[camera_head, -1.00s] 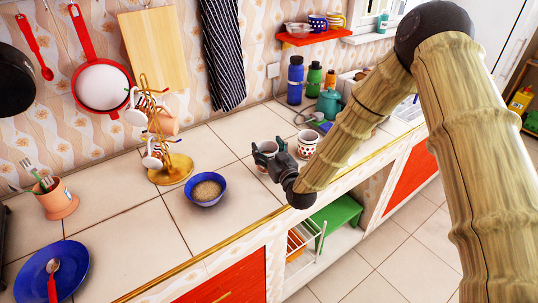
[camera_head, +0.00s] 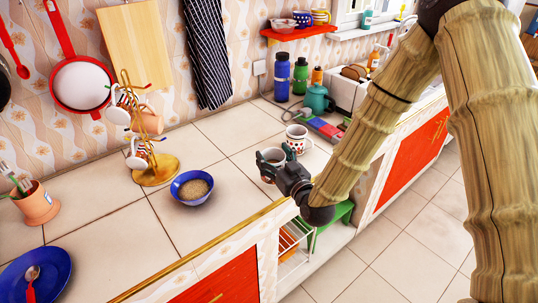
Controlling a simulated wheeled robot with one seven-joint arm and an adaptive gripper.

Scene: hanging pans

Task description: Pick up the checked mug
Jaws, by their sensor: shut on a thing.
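My gripper (camera_head: 275,163) is at the front part of the tiled counter, in the head view. It is shut on a small pale mug (camera_head: 271,156), which shows between the dark fingers. The fingers hide much of this mug, and its pattern is too small to make out as checked. I cannot tell whether it touches the counter or hangs just above it. A second mug (camera_head: 297,138), white with dark reddish marks, stands upright on the counter just behind and to the right of my gripper.
A blue bowl (camera_head: 191,188) and a gold mug stand (camera_head: 157,172) with hanging mugs are left of my gripper. A teal kettle (camera_head: 316,100), bottles (camera_head: 282,77) and a toaster (camera_head: 349,92) stand behind. The counter's gold front edge (camera_head: 225,235) is close.

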